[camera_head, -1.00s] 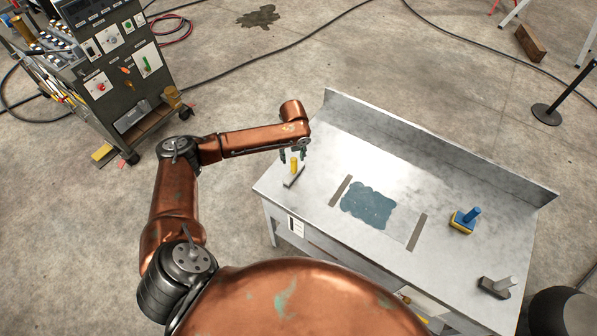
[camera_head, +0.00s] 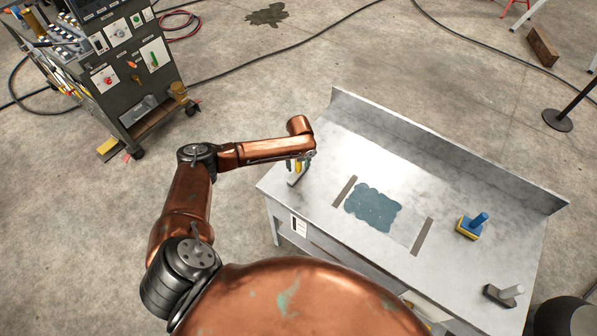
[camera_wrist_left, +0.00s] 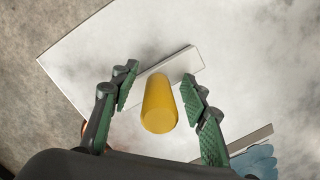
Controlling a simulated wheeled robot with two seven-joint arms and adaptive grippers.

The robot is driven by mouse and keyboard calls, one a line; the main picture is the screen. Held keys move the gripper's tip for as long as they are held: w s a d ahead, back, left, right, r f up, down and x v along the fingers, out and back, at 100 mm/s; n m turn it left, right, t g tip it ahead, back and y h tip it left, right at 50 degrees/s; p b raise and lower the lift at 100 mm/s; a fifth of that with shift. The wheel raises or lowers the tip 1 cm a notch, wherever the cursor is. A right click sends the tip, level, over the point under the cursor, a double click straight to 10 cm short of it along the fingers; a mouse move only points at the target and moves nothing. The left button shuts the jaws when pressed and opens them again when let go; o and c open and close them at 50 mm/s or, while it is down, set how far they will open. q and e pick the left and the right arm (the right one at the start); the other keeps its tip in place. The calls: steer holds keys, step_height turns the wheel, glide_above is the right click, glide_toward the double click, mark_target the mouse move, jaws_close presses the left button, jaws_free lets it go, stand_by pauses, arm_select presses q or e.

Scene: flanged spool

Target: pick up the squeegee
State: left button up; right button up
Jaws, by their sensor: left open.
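The squeegee (camera_head: 293,181) stands at the left end of the grey table, its yellow handle up and its pale bar-like head on the tabletop. In the left wrist view its handle (camera_wrist_left: 158,104) points toward the camera, and the bar lies behind it. My left gripper (camera_head: 299,164) is at the squeegee from above. In the left wrist view the gripper (camera_wrist_left: 158,84) is open, with one green-padded finger on each side of the handle. Gaps show between the pads and the handle. My right gripper is not in view.
A blue patch (camera_head: 372,207) lies mid-table between two dark strips. A raised wall (camera_head: 450,150) runs along the table's back edge.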

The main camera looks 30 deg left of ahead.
arm_select(q)
steer(key=shift+c, duration=0.3)
jaws_close()
stand_by(0.3)
